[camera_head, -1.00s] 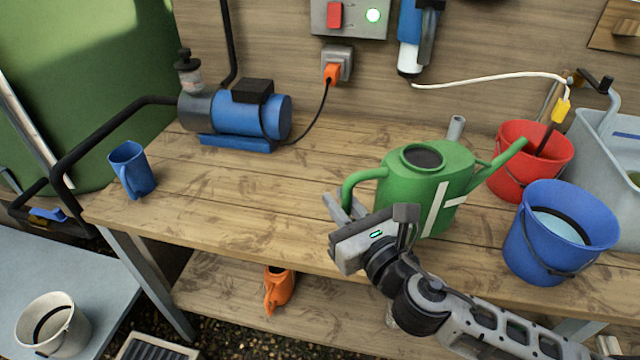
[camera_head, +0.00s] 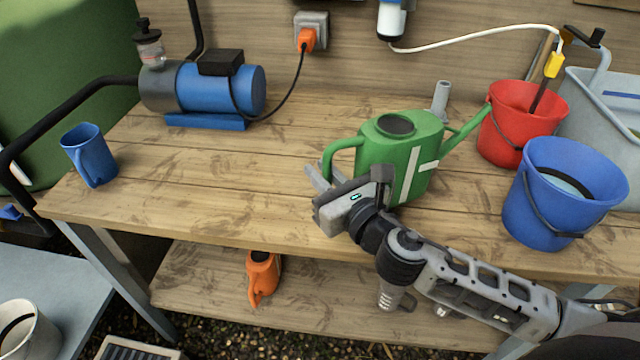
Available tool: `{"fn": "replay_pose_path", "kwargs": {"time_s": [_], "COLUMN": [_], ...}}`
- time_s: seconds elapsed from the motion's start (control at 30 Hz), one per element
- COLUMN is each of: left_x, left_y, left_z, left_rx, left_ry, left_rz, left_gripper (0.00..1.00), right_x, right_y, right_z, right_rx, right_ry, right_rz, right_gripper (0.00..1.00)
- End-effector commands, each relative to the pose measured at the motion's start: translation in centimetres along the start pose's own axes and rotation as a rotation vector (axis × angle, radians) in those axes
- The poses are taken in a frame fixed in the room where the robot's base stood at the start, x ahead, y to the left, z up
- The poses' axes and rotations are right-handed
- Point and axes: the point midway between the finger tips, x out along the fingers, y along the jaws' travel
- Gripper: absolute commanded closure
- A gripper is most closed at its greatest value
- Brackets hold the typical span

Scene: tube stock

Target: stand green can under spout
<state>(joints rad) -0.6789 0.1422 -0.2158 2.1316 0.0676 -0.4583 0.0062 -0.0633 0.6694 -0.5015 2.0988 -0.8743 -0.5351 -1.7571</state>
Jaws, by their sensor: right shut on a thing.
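The green can (camera_head: 384,153), with a white mark on its side, is at the front right of the bench. Its long spout points right, the tip by the red bucket's left rim. My right gripper (camera_head: 324,180) is at the can's left side, shut on its handle (camera_head: 334,160). The can looks upright; whether its base touches the bench is hidden by my right arm. A grey bent pipe (camera_head: 603,53) with a black lever, which looks like the tap spout, stands at the far right above a grey tub. My left gripper is out of view.
A red bucket (camera_head: 500,142) and a blue bucket (camera_head: 541,213) stand right of the can. A grey tub (camera_head: 585,110) is behind them. A grey upright pipe (camera_head: 441,99) is behind the can. A blue pump (camera_head: 215,90) and blue mug (camera_head: 88,154) stand left. The bench's middle is clear.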

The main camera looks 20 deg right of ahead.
Motion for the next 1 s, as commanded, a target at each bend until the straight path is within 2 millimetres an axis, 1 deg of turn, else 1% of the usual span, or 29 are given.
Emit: {"fn": "replay_pose_path", "kwargs": {"time_s": [0.5,0.77,0.97,1.0], "left_x": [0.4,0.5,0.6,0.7], "left_y": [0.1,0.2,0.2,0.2], "left_z": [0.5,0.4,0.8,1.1], "left_rx": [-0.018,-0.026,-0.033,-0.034], "left_ry": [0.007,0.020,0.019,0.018], "left_rz": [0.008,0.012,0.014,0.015], "left_gripper": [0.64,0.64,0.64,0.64], "right_x": [4.0,6.0,7.3,7.4], "right_y": [-3.5,-5.2,-6.5,-6.5], "right_z": [-0.3,-0.5,-0.6,-0.9], "right_rx": [-0.004,-0.004,-0.004,-0.003], "right_ry": [-0.004,-0.004,-0.004,-0.003], "right_rz": [-0.001,-0.001,-0.001,-0.001], "right_gripper": [1.00,1.00,1.00,1.00]}}
